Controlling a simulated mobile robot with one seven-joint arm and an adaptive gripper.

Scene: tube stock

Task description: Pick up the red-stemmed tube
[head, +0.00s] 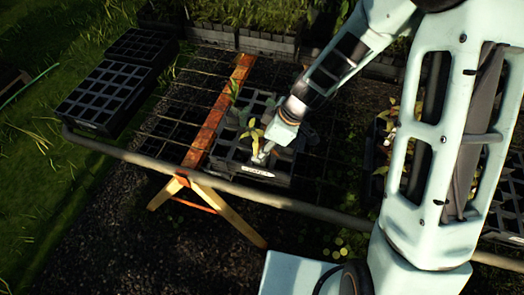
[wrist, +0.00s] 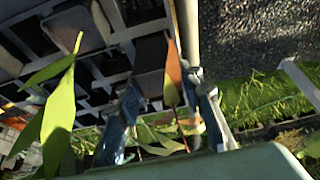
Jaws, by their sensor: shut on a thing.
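My gripper (head: 264,156) is low over the front of a black celled tray (head: 226,152) on the mesh bench in the head view. In the wrist view my gripper (wrist: 165,115) has its two fingers on either side of a plant with an orange-red leaf (wrist: 173,75) and a thin reddish stem (wrist: 183,132). This appears to be the red-stemmed tube; the jaws are shut on it. Its pot is mostly hidden, and I cannot tell whether it is clear of its cell. A yellow-leaved plant (head: 253,131) shows beside my gripper.
A green-leaved plant (wrist: 58,118) stands close at left in the wrist view. Empty black trays (head: 105,95) lie at the bench's left. Planted trays (head: 265,43) line the back. A rounded rail (head: 225,186) runs along the front edge, and an orange beam (head: 220,112) crosses the mesh.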

